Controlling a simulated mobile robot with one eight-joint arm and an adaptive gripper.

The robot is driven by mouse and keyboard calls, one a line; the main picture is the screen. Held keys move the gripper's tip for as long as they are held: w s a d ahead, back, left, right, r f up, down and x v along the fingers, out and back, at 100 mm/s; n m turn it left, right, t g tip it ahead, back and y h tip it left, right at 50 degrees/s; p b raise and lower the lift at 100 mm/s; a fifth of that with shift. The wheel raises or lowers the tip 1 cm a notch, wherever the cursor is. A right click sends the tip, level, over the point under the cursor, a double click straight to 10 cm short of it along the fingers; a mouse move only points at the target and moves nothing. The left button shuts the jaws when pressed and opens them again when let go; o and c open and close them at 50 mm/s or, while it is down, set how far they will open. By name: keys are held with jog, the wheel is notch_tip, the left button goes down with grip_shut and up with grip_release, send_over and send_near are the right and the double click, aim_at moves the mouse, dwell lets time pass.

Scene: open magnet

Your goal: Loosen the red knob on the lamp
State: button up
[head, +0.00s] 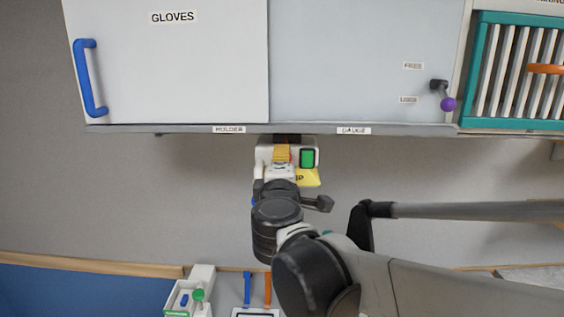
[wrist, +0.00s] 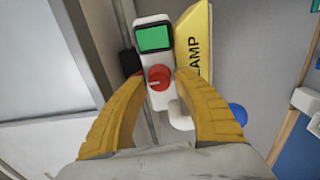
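The lamp (wrist: 159,16) is a white upright body with a green panel near its top, and it hangs under the cabinet in the head view (head: 263,153). A yellow plate (wrist: 192,40) reading LAMP is beside it. The red knob (wrist: 159,77) is on the front of the body, with a pale pointer line across it. My gripper (wrist: 160,80) has its yellow fingers apart, one on each side of the knob, with a visible gap on both sides. In the head view my gripper (head: 281,154) is in front of the lamp and hides the knob.
A cabinet (head: 200,70) marked GLOVES with a blue handle (head: 88,78) is above. A purple-tipped lever (head: 447,104) is at its right, beside a teal rack (head: 475,70). A blue ball (wrist: 238,113) is close to the right finger. A small tray (head: 177,298) stands below.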

jog(key=s, duration=1.1)
jog(key=shift+s+a, duration=0.15)
jog(key=shift+s, duration=0.1)
jog(key=shift+f, duration=0.1)
jog(key=s+d+f+m+g+h+b, duration=0.1)
jog(key=s+d+f+m+g+b, duration=0.15)
jog(key=d+f+b, duration=0.5)
jog(key=s+d+f+m+g+h+b, duration=0.1)
jog(key=d+f+m+g+b, duration=0.2)
jog(key=f, duration=0.8)
jog(key=s+d+f+m+g+h+b, duration=0.1)
jog(key=d+f+m+b, duration=0.35)
jog(key=d+f, duration=0.4)
jog(key=s+f+m+g+y+b, duration=0.1)
jog(key=s+f+m+g+b, duration=0.1)
jog(key=s+f+m+b, duration=0.2)
jog(key=s+f+m+g+y+b, duration=0.2)
jog(key=s+f+b, duration=0.4)
jog(key=f, duration=1.5)
jog(key=m+b, duration=0.1)
jog(key=b, duration=0.3)
jog(key=shift+s+f+m+y+b, duration=0.3)
jog(key=shift+s+m, duration=0.1)
